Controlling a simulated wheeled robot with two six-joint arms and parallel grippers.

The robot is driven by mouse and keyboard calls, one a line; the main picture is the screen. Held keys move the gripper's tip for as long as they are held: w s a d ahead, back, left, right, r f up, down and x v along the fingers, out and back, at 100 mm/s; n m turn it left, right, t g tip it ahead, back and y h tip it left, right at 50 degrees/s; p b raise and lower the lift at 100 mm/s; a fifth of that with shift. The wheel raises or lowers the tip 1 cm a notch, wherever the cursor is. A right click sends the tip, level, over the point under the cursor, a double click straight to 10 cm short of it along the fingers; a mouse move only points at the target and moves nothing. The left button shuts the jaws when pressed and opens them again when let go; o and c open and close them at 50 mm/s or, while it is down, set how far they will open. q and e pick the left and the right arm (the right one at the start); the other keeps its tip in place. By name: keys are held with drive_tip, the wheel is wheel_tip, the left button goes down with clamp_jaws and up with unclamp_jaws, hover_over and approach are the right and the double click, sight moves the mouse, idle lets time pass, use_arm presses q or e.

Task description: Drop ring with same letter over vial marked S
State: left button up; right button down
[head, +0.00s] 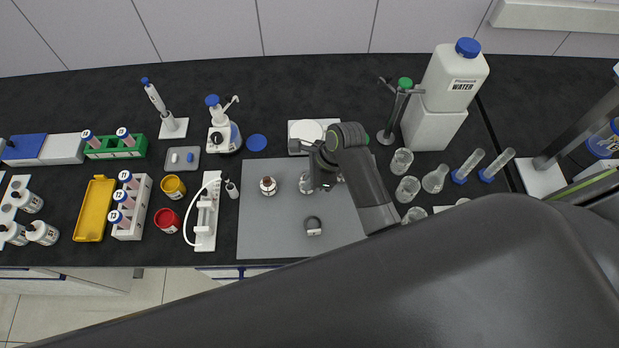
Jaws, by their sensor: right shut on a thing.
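A grey mat (262,225) lies on the dark bench. A small vial with a brownish top (268,186) stands on its left part. A dark ring (313,226) with a pale label lies on the mat near the front. My right gripper (317,176) is over the mat's upper middle, pointing down. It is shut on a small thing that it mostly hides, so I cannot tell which. A small pale glass-like thing (306,184) shows right beside its fingers. Letters on the vial and ring are too small to read. My left gripper is not in view.
A white plate with a round disc (305,130) is behind the gripper. Several glass flasks (408,188) stand to the right, near a water canister (455,78). A white rack with a tube (207,213) stands left of the mat. The mat's front left is clear.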

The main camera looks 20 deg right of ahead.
drive_tip(key=shift+f, duration=0.9)
drive_tip(key=c, duration=1.5)
unclamp_jaws()
drive_tip(key=shift+o, duration=0.5)
drive_tip(key=o, duration=0.3)
drive_tip(key=shift+r, duration=3.5)
